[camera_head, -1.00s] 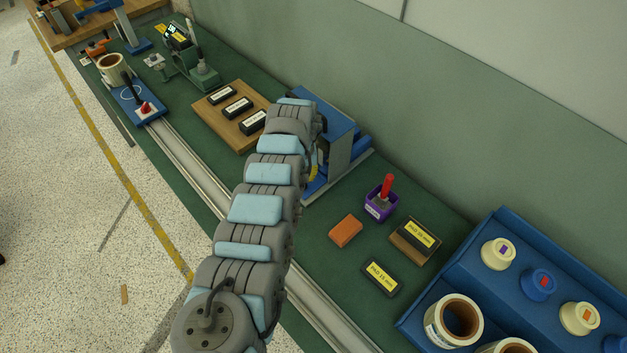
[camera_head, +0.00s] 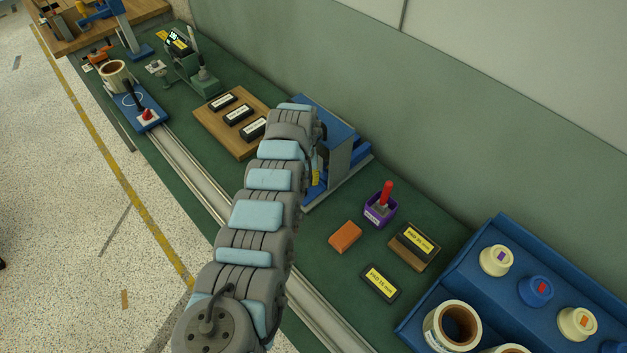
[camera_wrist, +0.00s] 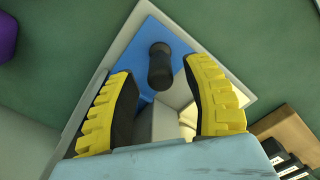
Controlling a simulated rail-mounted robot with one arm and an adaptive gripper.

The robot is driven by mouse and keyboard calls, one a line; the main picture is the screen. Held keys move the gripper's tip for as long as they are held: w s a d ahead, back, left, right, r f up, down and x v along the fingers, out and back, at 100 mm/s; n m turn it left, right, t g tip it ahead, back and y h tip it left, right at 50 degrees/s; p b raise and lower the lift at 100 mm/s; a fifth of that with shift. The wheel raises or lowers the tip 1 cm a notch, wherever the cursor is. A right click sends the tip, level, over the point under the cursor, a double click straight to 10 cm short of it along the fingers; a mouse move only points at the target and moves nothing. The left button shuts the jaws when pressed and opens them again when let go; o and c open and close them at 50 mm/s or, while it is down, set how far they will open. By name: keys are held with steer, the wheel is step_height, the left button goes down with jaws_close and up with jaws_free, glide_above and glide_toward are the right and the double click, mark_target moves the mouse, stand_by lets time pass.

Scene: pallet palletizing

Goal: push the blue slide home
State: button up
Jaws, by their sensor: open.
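The blue slide (camera_wrist: 132,52) shows in the wrist view as a blue plate with an upright black knob (camera_wrist: 160,66), on a pale grey base. My gripper (camera_wrist: 161,72) has two yellow-ribbed fingers spread apart, with the knob showing in the gap between their tips. I cannot tell whether either finger touches the knob. In the head view the blue and grey fixture (camera_head: 341,150) stands behind my arm, which hides part of it. Only a yellow bit of my gripper (camera_head: 316,177) shows there.
A wooden board (camera_head: 217,124) with several black labelled blocks lies left of the fixture. On the right are a purple cup (camera_head: 379,212) with a red-handled tool, an orange block (camera_head: 345,236), labelled pads and a blue rack (camera_head: 463,258). A rail (camera_head: 192,175) runs along the bench front.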

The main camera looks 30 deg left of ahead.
steer(key=shift+r+p, duration=2.65)
steer(key=shift+r, duration=0.35)
